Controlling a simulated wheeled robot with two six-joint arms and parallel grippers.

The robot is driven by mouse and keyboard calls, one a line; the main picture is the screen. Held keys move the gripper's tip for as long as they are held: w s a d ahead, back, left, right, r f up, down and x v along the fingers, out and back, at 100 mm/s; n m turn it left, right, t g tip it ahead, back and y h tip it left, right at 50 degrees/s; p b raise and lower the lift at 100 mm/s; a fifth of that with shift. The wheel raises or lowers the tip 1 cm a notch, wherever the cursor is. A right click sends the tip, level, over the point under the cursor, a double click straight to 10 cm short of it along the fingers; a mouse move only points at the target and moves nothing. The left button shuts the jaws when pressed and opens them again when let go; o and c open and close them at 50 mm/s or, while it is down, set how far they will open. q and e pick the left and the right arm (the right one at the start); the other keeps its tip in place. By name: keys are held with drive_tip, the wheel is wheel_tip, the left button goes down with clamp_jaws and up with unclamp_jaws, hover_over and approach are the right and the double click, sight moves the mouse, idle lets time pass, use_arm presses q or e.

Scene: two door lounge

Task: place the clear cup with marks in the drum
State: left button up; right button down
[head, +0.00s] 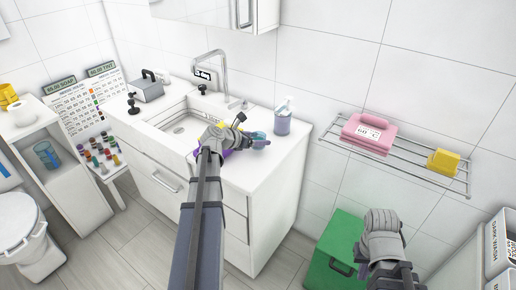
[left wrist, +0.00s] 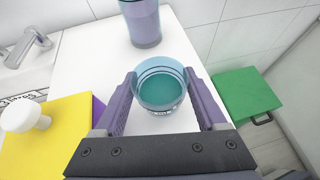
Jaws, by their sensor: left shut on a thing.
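A clear teal-tinted cup (left wrist: 160,88) with small dark marks low on its side is between the fingers of my left gripper (left wrist: 162,100) in the left wrist view. The gripper is shut on it. In the head view my left gripper (head: 246,140) and the cup (head: 260,139) are over the white counter, right of the sink; whether the cup touches the counter I cannot tell. My right gripper (head: 382,220) is in front of the wall, over the green box; its fingers are not clear. I cannot make out a drum in either view.
A lavender container (head: 283,122) stands on the counter behind the cup. A yellow item (left wrist: 45,135) lies left of it in the wrist view. A wire shelf (head: 395,155) holds a pink case (head: 368,134). A green box (head: 338,250) stands on the floor. A blue cup (head: 46,153) sits in a cubby.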

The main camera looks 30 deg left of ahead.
use_arm(q)
drive_tip(key=shift+f+b, duration=1)
drive_tip(key=shift+f, duration=0.45)
drive_tip(key=shift+f, duration=0.15)
drive_tip(key=o, duration=1.3)
drive_tip(key=shift+c, duration=0.2)
drive_tip(key=shift+r, duration=0.2)
drive_tip(key=p+v, duration=0.5)
drive_tip(key=v, duration=0.5)
drive_tip(key=shift+s+r, duration=0.15)
drive_tip(key=shift+p+v, duration=0.4)
drive_tip(key=shift+v, duration=0.4)
